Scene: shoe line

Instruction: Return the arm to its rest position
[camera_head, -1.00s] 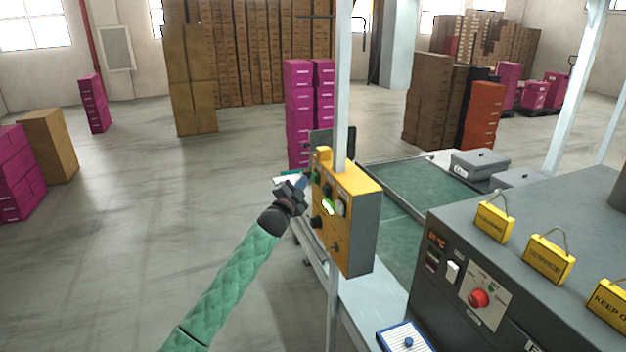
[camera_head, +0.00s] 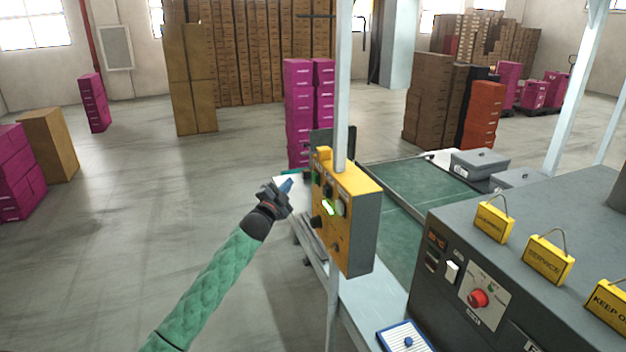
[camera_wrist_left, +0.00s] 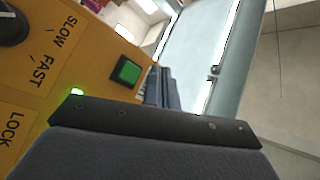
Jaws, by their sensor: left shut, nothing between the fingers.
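My left arm, in a green quilted sleeve, comes in from the lower left in the head view. Its gripper (camera_head: 287,187) is shut and empty, with blue-grey fingertips just left of the yellow control box (camera_head: 357,225). In the left wrist view the shut fingers (camera_wrist_left: 168,88) show beside the box's face (camera_wrist_left: 75,62), near a green square button (camera_wrist_left: 127,71) and a lit green lamp (camera_wrist_left: 76,91). My right gripper is in neither view.
The control box is on a pale post (camera_head: 341,90) beside the green conveyor belt (camera_head: 420,185). A grey machine (camera_head: 400,300) with yellow signs stands at the right. Magenta boxes (camera_head: 298,110) stand behind.

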